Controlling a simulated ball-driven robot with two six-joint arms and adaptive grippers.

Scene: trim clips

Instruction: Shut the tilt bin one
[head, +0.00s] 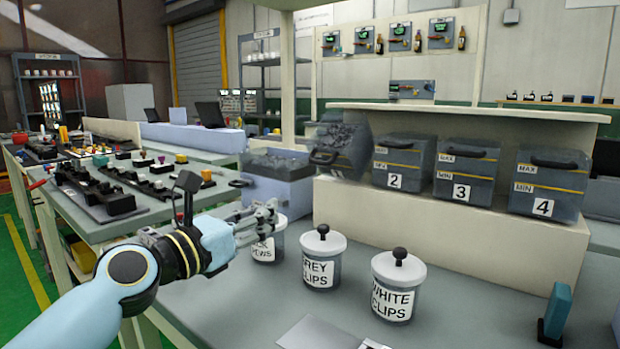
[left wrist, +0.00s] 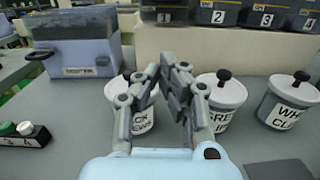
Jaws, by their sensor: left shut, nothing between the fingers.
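Tilt bin one (head: 340,148) is the leftmost dark bin on the cream shelf. It is tipped forward and open, with dark contents showing at its top; its number is not readable in the head view. Its front with the label 1 shows at the top of the left wrist view (left wrist: 165,12). My left gripper (head: 270,212) is shut and empty, in front of and below bin one, apart from it, by the leftmost jar. Its fingers also show in the left wrist view (left wrist: 165,75). My right gripper is not in view.
Bins 2 (head: 403,162), 3 (head: 466,170) and 4 (head: 546,184) stand upright to the right. Lidded jars of screws (head: 267,248), grey clips (head: 322,262) and white clips (head: 397,290) stand on the bench below. A blue-grey box (head: 280,188) stands left of the shelf.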

